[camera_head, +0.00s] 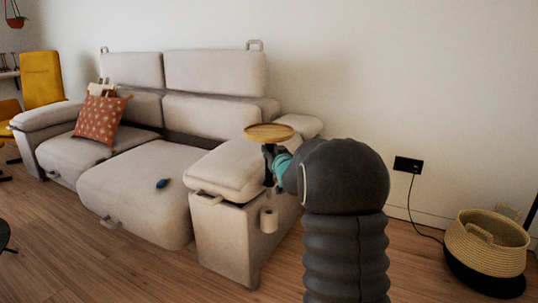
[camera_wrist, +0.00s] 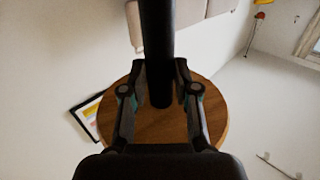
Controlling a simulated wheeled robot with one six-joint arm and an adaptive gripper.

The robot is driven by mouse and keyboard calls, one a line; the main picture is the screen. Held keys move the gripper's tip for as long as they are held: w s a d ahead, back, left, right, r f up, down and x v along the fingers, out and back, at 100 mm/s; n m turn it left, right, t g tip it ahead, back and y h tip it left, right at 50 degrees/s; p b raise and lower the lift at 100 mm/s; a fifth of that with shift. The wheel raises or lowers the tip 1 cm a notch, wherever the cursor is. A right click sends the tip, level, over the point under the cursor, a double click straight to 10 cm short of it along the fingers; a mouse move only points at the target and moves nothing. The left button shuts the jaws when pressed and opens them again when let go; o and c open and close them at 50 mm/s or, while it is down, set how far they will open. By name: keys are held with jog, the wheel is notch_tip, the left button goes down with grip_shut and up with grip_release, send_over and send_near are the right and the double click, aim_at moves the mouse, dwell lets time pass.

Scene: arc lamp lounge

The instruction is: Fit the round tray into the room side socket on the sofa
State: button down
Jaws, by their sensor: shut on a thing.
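The round wooden tray (camera_head: 268,131) is held level above the right armrest in the head view. Its dark post (camera_head: 269,172) hangs below it. My gripper (camera_head: 273,158) is shut on this post just under the tray. The wrist view shows the tray's underside (camera_wrist: 213,112) and the black post (camera_wrist: 157,40) between my gripper's fingers (camera_wrist: 160,75). The beige sofa (camera_head: 219,168) stands against the wall. A pale cylindrical fitting (camera_head: 268,220) sits on the outer face of its right armrest, apart from the post's lower end. I cannot tell whether it is the room side socket.
A blue object (camera_head: 162,184) lies on the extended middle seat, and an orange cushion (camera_head: 101,119) rests at the left. A woven basket (camera_head: 486,243) stands at the right, near a wall outlet (camera_head: 408,164) with a cord. Wooden floor is clear before the armrest.

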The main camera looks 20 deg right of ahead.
jog(key=b, duration=0.3)
send_over(270, 181)
jog(key=shift+s+a+f, duration=0.1)
jog(key=shift+s+f, duration=0.1)
jog(key=shift+f, duration=1.05)
jog(key=shift+s+f, duration=0.2)
jog(key=shift+f, duration=1)
jog(key=shift+s, duration=0.15)
jog(key=shift+f+b, duration=1.2)
jog(key=shift+b, duration=0.1)
jog(key=shift+f, duration=2.25)
jog(key=c, duration=0.8)
grip_release()
jog(key=shift+f, duration=0.1)
jog(key=s, duration=0.4)
jog(key=s+a, duration=0.1)
jog(key=s, duration=0.7)
jog(key=shift+a, duration=0.3)
